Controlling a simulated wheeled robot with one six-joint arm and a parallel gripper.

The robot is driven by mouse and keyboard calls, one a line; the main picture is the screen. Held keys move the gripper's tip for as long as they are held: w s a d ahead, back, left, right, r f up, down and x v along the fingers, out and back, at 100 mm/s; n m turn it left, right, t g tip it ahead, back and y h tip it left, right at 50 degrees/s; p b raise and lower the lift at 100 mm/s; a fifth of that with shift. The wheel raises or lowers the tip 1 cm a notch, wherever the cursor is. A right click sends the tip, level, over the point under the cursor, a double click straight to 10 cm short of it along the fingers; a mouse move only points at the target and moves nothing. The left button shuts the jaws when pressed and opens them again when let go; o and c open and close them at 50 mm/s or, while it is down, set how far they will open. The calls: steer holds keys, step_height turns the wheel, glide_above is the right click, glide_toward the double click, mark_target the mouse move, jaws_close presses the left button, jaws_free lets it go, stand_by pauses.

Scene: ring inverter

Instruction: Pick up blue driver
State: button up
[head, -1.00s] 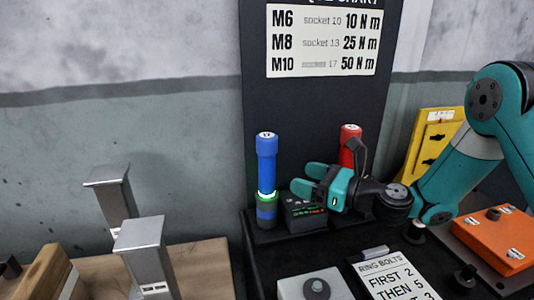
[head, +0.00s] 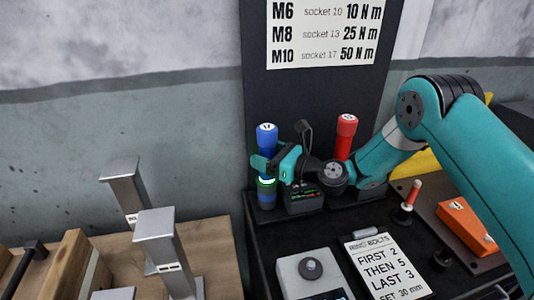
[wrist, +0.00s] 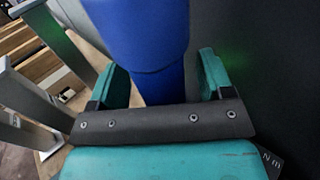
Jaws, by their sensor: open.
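The blue driver (head: 267,140) stands upright at the back left of the black bench, with a lit green ring low on its body. My gripper (head: 266,162) is at the driver's middle, coming from the right, with its teal fingers around the body. In the wrist view the blue driver (wrist: 150,45) fills the space ahead between the two spread fingers (wrist: 160,80). The gripper is open, and a gap shows beside the driver on each side. The driver's lower part is hidden in the wrist view by the gripper's dark bar.
A red driver (head: 345,135) stands to the right, behind my arm. A black box with a lit display (head: 304,199) sits beside the blue driver. Grey metal posts (head: 165,250) stand at the left. A torque chart (head: 325,35) is on the dark panel behind.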

steer(key=shift+r, duration=0.1)
steer(key=c, duration=1.2)
steer(key=shift+c, duration=0.2)
steer(key=shift+w, duration=0.1)
